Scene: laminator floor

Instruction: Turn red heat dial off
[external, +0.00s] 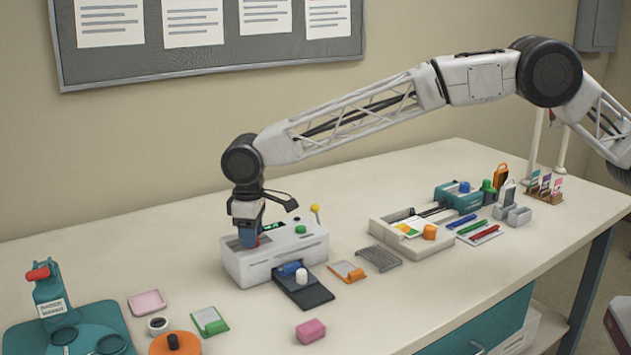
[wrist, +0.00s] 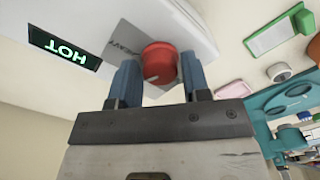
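The red heat dial (wrist: 158,62) is on the panel of the white laminator (external: 285,262), with a pale pointer mark on its edge. My gripper (wrist: 160,70) has one blue finger on each side of the dial. A green lit display (wrist: 64,48) on the laminator reads HOT, inverted in the wrist view. In the external view my gripper (external: 249,237) is at the laminator's left end and hides most of the dial.
A yellow-tipped lever (external: 315,210) and a green button (external: 300,229) are on the laminator. A dark tray (external: 303,292) with a blue roll and white cylinder sits in front. A teal press (external: 60,325) stands left. Bare table lies behind the laminator.

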